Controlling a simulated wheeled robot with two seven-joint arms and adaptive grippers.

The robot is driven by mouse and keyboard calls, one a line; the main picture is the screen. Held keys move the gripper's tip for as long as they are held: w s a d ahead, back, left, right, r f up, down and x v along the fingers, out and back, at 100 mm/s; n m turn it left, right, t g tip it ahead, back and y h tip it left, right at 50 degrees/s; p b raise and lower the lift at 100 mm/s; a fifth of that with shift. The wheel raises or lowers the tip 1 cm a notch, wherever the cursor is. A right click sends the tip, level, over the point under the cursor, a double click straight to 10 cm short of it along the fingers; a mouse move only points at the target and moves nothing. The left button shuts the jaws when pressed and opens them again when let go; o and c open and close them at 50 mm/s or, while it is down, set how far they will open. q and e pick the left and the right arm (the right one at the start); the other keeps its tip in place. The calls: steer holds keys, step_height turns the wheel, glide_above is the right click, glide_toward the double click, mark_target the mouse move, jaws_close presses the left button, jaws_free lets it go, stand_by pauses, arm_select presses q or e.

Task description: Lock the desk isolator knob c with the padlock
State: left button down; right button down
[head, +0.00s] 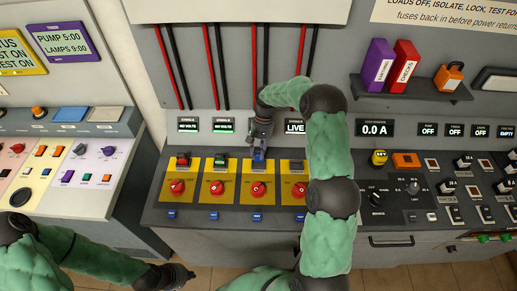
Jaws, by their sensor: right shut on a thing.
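Several red isolator knobs sit on yellow plates in a row on the desk; by position, the third from the left (258,189) seems to be knob c, though its letter is too small to read. An orange padlock (449,77) with a dark shackle appears to stand on the wall shelf at upper right. My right gripper (260,146) is shut on a blue block (259,156) at the top of the third plate, just behind that knob. Whether the block is seated or lifted is unclear. My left gripper (184,274) is low at the left, before the desk; its fingers are too dark to read.
Displays above the row include one reading LIVE (295,127). Purple (378,66) and red (404,67) binders stand on the shelf (412,88). Switches crowd the desk's right part. A second console (62,160) stands at left. My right arm crosses the fourth plate's side.

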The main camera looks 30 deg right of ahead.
mark_target(257, 153)
steer(key=shift+f+b, duration=0.6)
steer(key=shift+f, duration=0.75)
steer(key=shift+w, duration=0.1)
steer(key=shift+w+d, duration=0.1)
steer(key=shift+w, duration=0.35)
steer(key=shift+w, duration=0.15)
steer(key=shift+f, duration=0.3)
stand_by(0.6)
steer(key=c, duration=1.3)
jaws_free()
